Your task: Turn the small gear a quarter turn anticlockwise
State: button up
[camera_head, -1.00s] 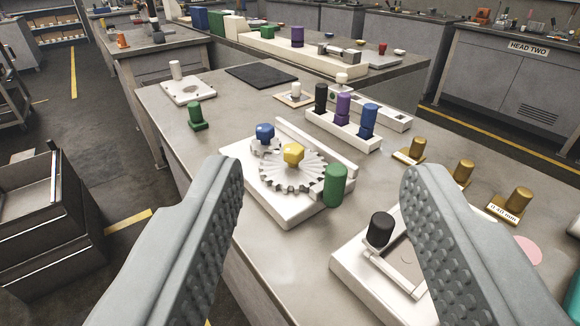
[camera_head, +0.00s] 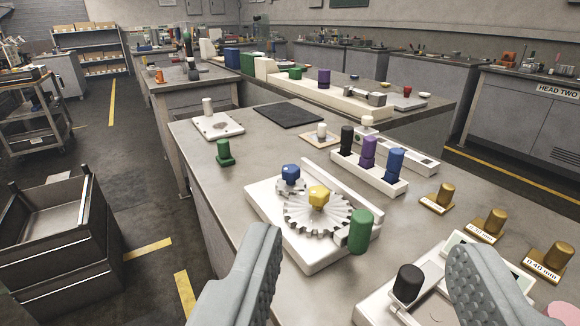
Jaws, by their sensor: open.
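The small gear (camera_head: 283,188) is a light toothed wheel with a blue knob (camera_head: 291,174) on top. It meshes with the large gear (camera_head: 304,222), which has a yellow knob (camera_head: 319,197). Both sit on a white base plate (camera_head: 270,226) with a raised bar (camera_head: 343,187) behind and a green cylinder (camera_head: 360,231) at the right. My gripper (camera_head: 372,262) is open and empty, its fingers wide apart at the bottom of the view. The gears lie beyond the fingertips, nearer the left finger. Part of the small gear is hidden by the knobs and the large gear.
A white holder (camera_head: 399,187) with black, purple and blue pegs stands right of the gears. Several brass pegs (camera_head: 438,199) line the right. A white fixture with a black knob (camera_head: 408,283) is at the front. A green peg (camera_head: 224,152) stands left. Dark bins (camera_head: 60,230) stand on the floor.

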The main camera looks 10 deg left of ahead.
jog(key=shift+w+r, duration=0.1)
jog(key=m+g, duration=1.3)
jog(key=g, duration=0.4)
send_over(291, 167)
jog(key=f, duration=0.2)
notch_tip(291, 167, down, 17)
jog(key=shift+f, duration=0.1)
jog(key=c, duration=1)
